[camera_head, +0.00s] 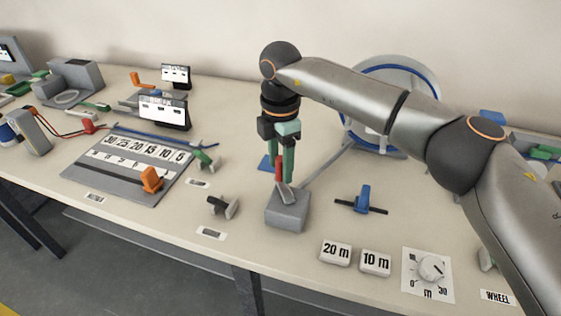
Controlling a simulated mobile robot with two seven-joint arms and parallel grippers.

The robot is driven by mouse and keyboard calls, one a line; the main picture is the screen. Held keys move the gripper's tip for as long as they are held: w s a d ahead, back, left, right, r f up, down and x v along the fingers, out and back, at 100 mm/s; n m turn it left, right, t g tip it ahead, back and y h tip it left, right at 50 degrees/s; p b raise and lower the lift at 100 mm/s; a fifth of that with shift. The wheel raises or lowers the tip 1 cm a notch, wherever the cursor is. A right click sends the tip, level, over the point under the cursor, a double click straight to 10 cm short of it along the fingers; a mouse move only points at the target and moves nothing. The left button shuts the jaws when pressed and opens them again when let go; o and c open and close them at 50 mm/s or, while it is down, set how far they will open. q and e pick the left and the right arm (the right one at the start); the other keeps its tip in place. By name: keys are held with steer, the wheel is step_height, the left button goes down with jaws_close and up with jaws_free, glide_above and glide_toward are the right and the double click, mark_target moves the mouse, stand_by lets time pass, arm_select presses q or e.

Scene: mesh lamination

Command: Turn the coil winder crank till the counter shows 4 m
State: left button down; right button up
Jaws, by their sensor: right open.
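A large wheel with a blue rim (415,67) stands at the back right, partly hidden behind my right arm; it looks like the coil winder. I cannot make out its crank. A white dial plate (417,288) with a round knob and the marks 0, 30 and m lies at the front right; I cannot tell whether this is the counter. My right gripper (281,178) points down, open, at a red-handled lever (280,171) on a grey block (287,215). Its green fingers appear on either side of the red handle; contact is unclear. My left gripper is not in view.
White blocks marked 20 m (335,252) and 10 m (376,263) lie near the front edge. A blue-handled part (363,199) lies right of the grey block. A numbered board (125,165) with an orange slider lies left. My right arm crosses the right side.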

step_height(320, 180, up, 12)
steer(key=shift+r+p, duration=0.25)
steer(key=shift+p, duration=0.1)
steer(key=shift+s+f, duration=0.1)
steer(key=shift+s, duration=0.05)
stand_by(2.1)
